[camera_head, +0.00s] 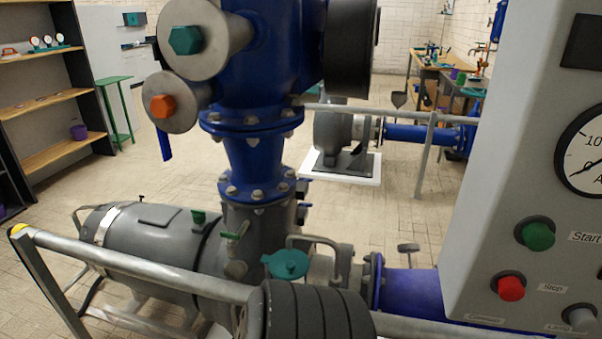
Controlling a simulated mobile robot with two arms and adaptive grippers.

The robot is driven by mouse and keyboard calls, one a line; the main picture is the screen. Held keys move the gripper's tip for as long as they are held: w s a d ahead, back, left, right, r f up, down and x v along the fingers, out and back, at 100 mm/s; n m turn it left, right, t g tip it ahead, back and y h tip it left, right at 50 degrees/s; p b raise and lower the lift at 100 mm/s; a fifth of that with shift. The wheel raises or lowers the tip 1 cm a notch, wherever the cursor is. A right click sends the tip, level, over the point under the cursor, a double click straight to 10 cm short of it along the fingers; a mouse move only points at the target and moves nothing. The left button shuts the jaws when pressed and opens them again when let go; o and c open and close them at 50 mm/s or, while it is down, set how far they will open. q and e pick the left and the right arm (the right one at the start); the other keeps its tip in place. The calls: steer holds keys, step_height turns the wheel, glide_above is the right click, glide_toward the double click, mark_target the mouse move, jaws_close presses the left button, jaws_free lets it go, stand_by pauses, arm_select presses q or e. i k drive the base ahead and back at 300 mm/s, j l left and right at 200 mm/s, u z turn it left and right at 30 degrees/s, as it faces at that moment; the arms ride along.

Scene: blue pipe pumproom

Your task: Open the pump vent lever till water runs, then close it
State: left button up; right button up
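The grey pump (155,240) lies at lower left, behind a metal rail, with a blue flanged pipe (255,160) rising from it. A small green lever (236,232) sits on a fitting on the pump's casing and looks like the vent lever. It slants, and I cannot tell whether it is open or shut. A teal round cup (287,264) is just right of it, near a bent grey tube (325,245). I see no running water. Neither of my grippers can be made out in view.
The grey rail (150,255) crosses in front of the pump. A dark ribbed cylinder (310,312) blocks the bottom middle. A control panel (500,180) with a green button (535,235) and red button (509,287) fills the right. Open floor lies behind, left of a second pump (335,130).

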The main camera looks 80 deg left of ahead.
mark_target(231, 237)
steer(key=u, duration=3.25)
steer(key=i+j+u, duration=0.25)
steer(key=i, duration=0.15)
